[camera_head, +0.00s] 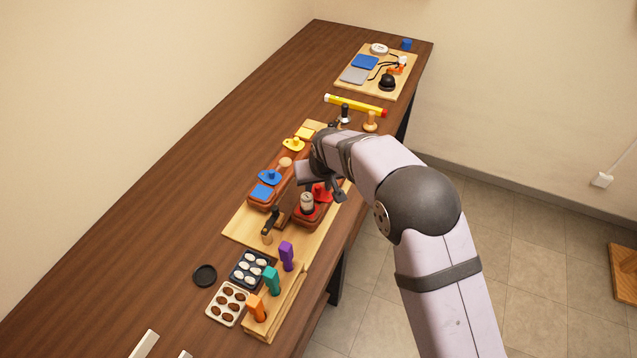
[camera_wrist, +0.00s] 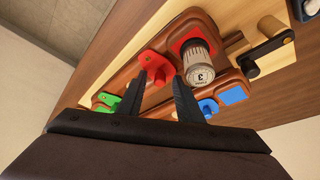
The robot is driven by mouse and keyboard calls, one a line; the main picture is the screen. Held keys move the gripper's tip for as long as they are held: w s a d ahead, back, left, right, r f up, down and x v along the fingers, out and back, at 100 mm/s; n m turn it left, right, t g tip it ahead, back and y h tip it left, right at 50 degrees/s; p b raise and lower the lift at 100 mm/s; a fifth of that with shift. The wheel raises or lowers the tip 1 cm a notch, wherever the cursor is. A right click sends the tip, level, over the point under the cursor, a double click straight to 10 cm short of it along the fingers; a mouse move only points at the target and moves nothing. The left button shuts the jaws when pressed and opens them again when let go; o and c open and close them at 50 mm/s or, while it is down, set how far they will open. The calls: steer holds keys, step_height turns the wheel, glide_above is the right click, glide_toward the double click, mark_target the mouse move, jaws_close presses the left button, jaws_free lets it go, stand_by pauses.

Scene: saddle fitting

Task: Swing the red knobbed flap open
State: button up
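The red knobbed flap (camera_wrist: 157,65) lies on a brown wooden block (camera_wrist: 155,96), beside a red square (camera_wrist: 176,45) and not over it. A grey labelled can (camera_wrist: 197,66) stands on the red square. In the head view the red flap (camera_head: 322,193) is partly hidden by my gripper (camera_head: 338,190), and the can (camera_head: 307,202) stands just in front of it. My gripper (camera_wrist: 161,82) is open, with its two fingers apart and nothing seen between them. In the wrist view the fingertips are close to the flap's near edge; whether they touch cannot be told.
A green flap (camera_wrist: 108,101) lies left of the red one in the wrist view. A blue flap (camera_head: 270,176) and yellow flap (camera_head: 294,144) sit on the neighbouring block. A black-handled clamp (camera_head: 272,220) stands near the can. Bare table (camera_head: 190,190) lies to the left.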

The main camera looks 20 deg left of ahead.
jaws_close()
steer(key=shift+f+b, duration=0.1)
steer(key=shift+b, duration=0.25)
steer(key=shift+w+f+m+h+b, duration=0.1)
steer(key=shift+w+m+h+b, duration=0.1)
steer(key=shift+m+b, duration=0.25)
steer(key=shift+w+m+h+b, duration=0.1)
steer(key=shift+m+h+b, duration=0.15)
steer(key=shift+m, duration=0.3)
steer(key=m+b, duration=0.1)
steer(key=m+t+h+b, duration=0.1)
steer(key=m, duration=0.1)
steer(key=shift+w+d, duration=0.1)
steer(key=shift+w, duration=0.3)
steer(key=m, duration=0.1)
steer(key=m+h, duration=0.1)
steer(key=m, duration=0.1)
steer(key=m+h, duration=0.1)
steer(key=m, duration=0.1)
steer(key=shift+w+d+r, duration=0.2)
steer(key=shift+w+d, duration=0.1)
steer(key=shift+w, duration=0.1)
steer(key=shift+w+d+m+g+h+p, duration=0.2)
steer(key=shift+m+h+p, duration=0.1)
steer(key=shift+m+p, duration=0.45)
steer(key=shift+w+d+m+g+h+p, duration=0.1)
steer(key=shift+d+m+g+h+p, duration=0.25)
steer(key=shift+m, duration=0.6)
steer(key=shift+a, duration=0.15)
